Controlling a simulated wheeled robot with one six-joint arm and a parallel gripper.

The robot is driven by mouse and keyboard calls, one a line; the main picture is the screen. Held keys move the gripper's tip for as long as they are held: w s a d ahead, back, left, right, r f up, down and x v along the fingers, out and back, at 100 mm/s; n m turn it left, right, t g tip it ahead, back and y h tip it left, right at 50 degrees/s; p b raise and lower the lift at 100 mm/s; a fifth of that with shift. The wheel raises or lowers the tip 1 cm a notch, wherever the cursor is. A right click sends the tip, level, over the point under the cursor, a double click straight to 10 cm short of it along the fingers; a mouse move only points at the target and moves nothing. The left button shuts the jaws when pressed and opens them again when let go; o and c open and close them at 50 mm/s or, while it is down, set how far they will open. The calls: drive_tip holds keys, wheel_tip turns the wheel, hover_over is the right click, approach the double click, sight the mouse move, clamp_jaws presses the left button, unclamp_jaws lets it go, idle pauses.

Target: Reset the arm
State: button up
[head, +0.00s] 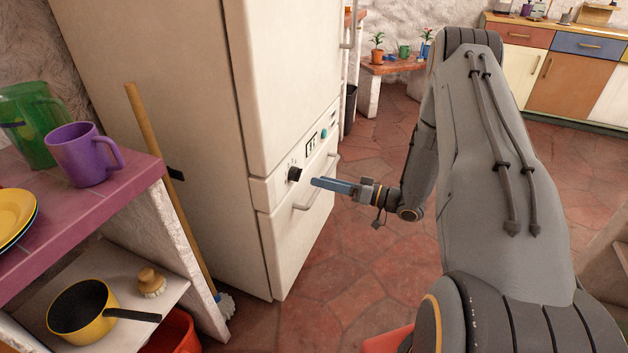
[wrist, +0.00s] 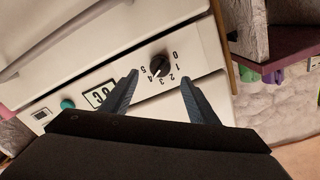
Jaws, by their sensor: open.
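My gripper (head: 335,185) is stretched out at the front of a tall cream fridge (head: 215,110), close to its control panel. In the wrist view my gripper (wrist: 160,92) is open, with two blue-grey fingers spread apart and nothing between them. A black dial (head: 294,174) sits on the panel just beyond the fingertips. The dial also shows in the wrist view (wrist: 160,66), with numbers printed beside it. The fingers appear apart from the dial. A small display (wrist: 101,95) and a green button (wrist: 67,103) are on the same panel.
A purple-tiled counter (head: 110,205) at left holds a purple mug (head: 83,153), a green pitcher (head: 30,125) and plates. A broom (head: 160,170) leans beside the fridge. A yellow pan (head: 82,307) sits on the lower shelf. Red floor (head: 350,260) is clear before the fridge.

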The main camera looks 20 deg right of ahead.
drive_tip(key=shift+s+d, duration=0.3)
drive_tip(key=w+r+h+p, duration=0.3)
drive_tip(key=w+r+h, duration=0.2)
drive_tip(key=r+h, duration=0.15)
drive_tip(key=s+d+r+m+g+h+p, duration=0.2)
drive_tip(key=s+r+g+h+p, duration=0.1)
drive_tip(key=s+r+h, duration=0.3)
drive_tip(key=s+a+r+g+p, duration=0.1)
drive_tip(key=s+r, duration=0.3)
drive_tip(key=s, duration=0.6)
drive_tip(key=s+a+r+m+g+h+p, duration=0.1)
drive_tip(key=s+a+r+g, duration=0.3)
drive_tip(key=s, duration=0.6)
drive_tip(key=s+a+r+g+p, duration=0.2)
drive_tip(key=s+a+r+g, duration=0.1)
drive_tip(key=s, duration=0.7)
drive_tip(key=shift+s+r+m, duration=0.2)
drive_tip(key=shift+r+m, duration=0.1)
drive_tip(key=shift+r, duration=0.2)
drive_tip(key=shift+a+h, duration=0.1)
drive_tip(key=shift+h, duration=0.15)
